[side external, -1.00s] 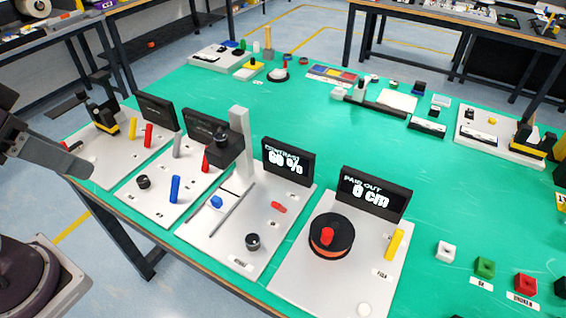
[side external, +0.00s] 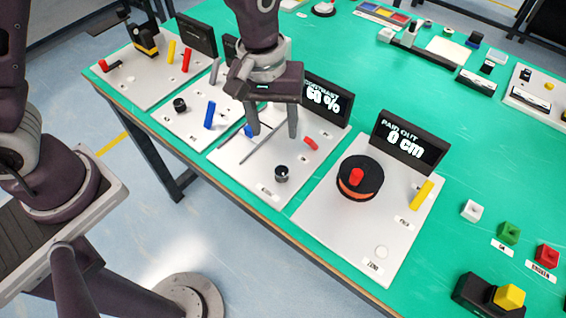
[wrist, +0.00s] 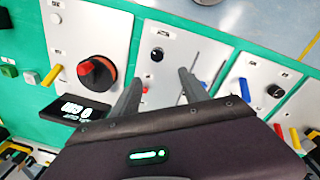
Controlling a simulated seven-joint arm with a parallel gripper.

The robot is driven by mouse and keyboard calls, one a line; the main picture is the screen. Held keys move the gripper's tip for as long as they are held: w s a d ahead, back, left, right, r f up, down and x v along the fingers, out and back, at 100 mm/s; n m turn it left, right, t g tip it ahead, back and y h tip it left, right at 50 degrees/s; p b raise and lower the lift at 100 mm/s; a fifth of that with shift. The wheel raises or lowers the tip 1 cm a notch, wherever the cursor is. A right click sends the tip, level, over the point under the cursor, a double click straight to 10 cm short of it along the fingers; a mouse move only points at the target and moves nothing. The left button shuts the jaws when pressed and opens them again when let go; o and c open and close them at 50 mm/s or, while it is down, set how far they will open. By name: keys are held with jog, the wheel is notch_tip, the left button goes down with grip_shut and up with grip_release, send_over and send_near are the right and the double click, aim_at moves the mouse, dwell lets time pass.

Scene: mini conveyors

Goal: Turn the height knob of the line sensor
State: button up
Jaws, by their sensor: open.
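The contrast panel (side external: 232,160) is a light plate with a black display (side external: 326,98) reading 60 %. A black knob (side external: 281,173) stands near its front edge; the wrist view shows it too (wrist: 157,54). A small red handle (side external: 311,143) lies to the right on the plate, and a blue piece (side external: 248,131) to the left. I cannot read which control is labelled height. The sensor's column is hidden behind my arm. My gripper (side external: 273,135) is open and empty above this panel, fingers pointing down. In the wrist view the knob lies beyond and between the fingertips (wrist: 160,76).
To the right stands a panel (side external: 330,235) with a black-and-red reel (side external: 359,178), a yellow handle (side external: 422,194) and a display (side external: 409,142) reading 0 cm. To the left are panels with a blue handle (side external: 210,114) and another black knob (side external: 180,105). Coloured blocks lie at right.

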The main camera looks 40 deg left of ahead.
aim_at(281, 171)
jog(key=shift+n+g+y, duration=0.3)
jog(key=shift+n, duration=0.1)
jog(key=f, duration=0.4)
jog(key=d+f, duration=0.1)
jog(key=f, duration=0.8)
jog(key=shift+w+d+f, duration=0.1)
jog(key=shift+d+f, duration=0.05)
jog(key=shift+d, duration=0.15)
jog(key=shift+c, duration=0.4)
grip_shut()
